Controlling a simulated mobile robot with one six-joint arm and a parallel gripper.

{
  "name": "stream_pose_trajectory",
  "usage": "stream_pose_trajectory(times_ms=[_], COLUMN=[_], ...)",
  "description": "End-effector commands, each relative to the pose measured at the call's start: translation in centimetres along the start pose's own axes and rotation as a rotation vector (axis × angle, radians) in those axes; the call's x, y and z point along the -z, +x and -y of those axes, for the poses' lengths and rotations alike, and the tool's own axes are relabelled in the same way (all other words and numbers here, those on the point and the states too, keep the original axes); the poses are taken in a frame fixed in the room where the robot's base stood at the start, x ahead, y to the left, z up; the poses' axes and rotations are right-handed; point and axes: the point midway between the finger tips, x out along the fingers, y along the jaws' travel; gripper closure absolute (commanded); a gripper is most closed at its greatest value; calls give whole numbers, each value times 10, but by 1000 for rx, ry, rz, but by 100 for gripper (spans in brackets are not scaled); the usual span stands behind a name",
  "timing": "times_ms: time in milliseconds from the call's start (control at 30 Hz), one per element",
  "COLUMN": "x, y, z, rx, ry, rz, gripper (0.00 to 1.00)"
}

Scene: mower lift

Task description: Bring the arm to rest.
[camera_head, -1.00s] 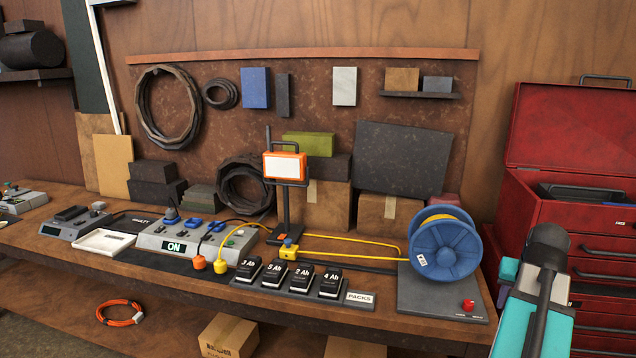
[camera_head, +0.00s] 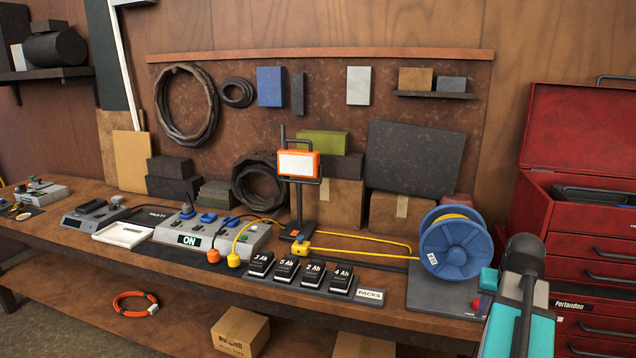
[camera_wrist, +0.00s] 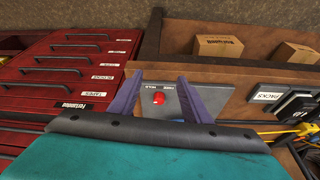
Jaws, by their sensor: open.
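My gripper (camera_wrist: 160,77) shows in the wrist view as two purple fingers, spread apart with nothing between them. Beyond the fingers is a grey plate with a red button (camera_wrist: 158,98) on the bench. I cannot tell the distance to it. In the head view my teal arm (camera_head: 519,325) rises at the lower right, in front of the bench's right end and the red tool chest.
A blue cable reel (camera_head: 456,248) stands on the bench close left of my arm. Battery packs (camera_head: 300,272) and a work lamp (camera_head: 298,165) are further left. The red tool chest (camera_head: 590,230) stands at right.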

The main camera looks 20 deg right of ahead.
Motion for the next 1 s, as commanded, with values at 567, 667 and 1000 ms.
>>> stream_pose_trajectory(times_ms=[567, 667, 1000], x=[-85, -106, -187], y=[128, 147, 205], z=[153, 175, 238], rx=[86, 93, 104], ry=[-235, -274, -401], rz=[241, 280, 411], gripper=[56, 56, 56])
